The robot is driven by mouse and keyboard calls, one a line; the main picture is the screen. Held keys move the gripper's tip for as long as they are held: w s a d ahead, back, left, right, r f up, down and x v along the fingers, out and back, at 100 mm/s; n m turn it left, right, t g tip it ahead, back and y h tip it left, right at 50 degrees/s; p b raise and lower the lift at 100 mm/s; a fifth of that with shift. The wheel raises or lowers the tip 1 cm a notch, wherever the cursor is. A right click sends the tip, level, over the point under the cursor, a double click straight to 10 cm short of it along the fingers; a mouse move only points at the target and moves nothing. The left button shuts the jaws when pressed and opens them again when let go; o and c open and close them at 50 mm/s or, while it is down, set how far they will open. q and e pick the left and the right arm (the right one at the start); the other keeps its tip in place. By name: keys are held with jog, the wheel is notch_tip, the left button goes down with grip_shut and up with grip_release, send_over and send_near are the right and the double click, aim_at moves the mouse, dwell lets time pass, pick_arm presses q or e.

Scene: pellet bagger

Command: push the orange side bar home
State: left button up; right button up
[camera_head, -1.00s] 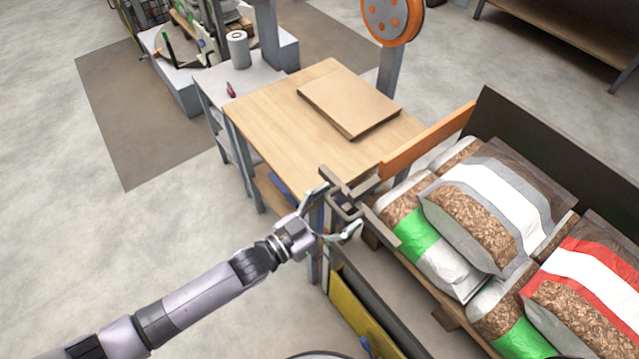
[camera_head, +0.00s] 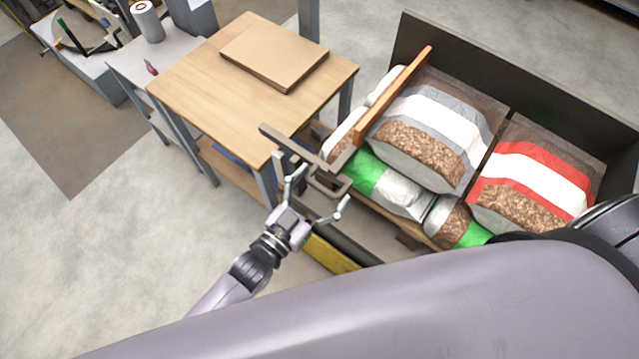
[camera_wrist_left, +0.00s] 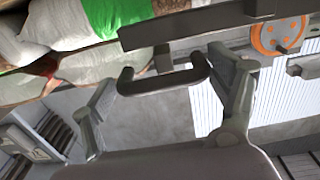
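The orange side bar (camera_head: 395,95) runs along the left part of the bag stack. A white bag edge (camera_head: 385,85) shows to the left of it, and the larger bags are to its right. A dark grey bracket (camera_head: 292,147) with a U-shaped handle (camera_head: 332,186) is at its near end. My left gripper (camera_head: 320,192) is open, with its fingers spread on either side of the handle. In the left wrist view the handle (camera_wrist_left: 165,87) lies between the open fingers, with gaps visible. My right gripper is not in view.
A wooden table (camera_head: 200,75) with a flat brown board (camera_head: 273,52) stands to the left. A dark wall (camera_head: 500,75) backs the bags. A yellow panel (camera_head: 330,254) lies low near my left gripper. My own large arm link covers the bottom.

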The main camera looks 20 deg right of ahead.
pick_arm(q)
jog(key=o, duration=0.4)
jog(key=shift+s+d, duration=0.15)
jog(key=shift+s, duration=0.05)
jog(key=shift+a, duration=0.3)
jog(key=v, duration=1.1)
jog(key=shift+s+a, duration=0.25)
